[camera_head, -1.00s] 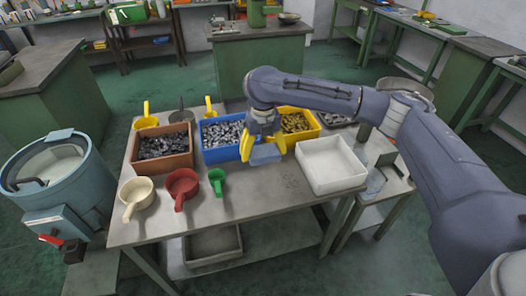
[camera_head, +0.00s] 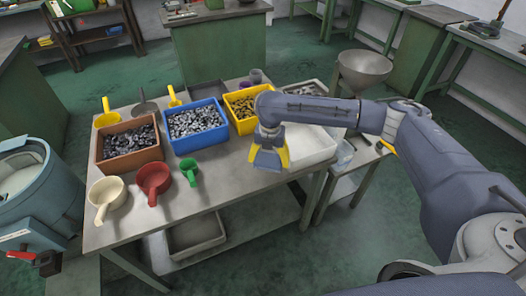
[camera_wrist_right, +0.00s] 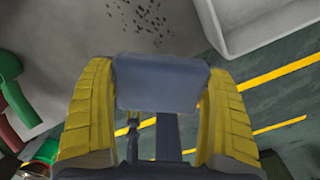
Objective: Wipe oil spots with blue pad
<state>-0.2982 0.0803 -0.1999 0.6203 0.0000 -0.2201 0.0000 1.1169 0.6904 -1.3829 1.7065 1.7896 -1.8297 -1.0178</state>
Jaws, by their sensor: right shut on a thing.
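My right gripper (camera_head: 268,160) is shut on the blue pad (camera_head: 266,161), just left of the white bin and near the table's front edge. In the right wrist view the pad (camera_wrist_right: 158,82) sits level between the two yellow fingers. Dark oil spots (camera_wrist_right: 140,18) show on the grey table beyond the pad in that view. I cannot make the spots out in the head view. Whether the pad touches the table is unclear. My left gripper is not in view.
The white bin (camera_head: 312,150) is partly hidden behind my right arm. Brown (camera_head: 128,147), blue (camera_head: 196,127) and yellow (camera_head: 241,108) bins of parts line the table (camera_head: 230,185). White (camera_head: 107,196), red (camera_head: 153,180) and green (camera_head: 190,172) scoops lie in front.

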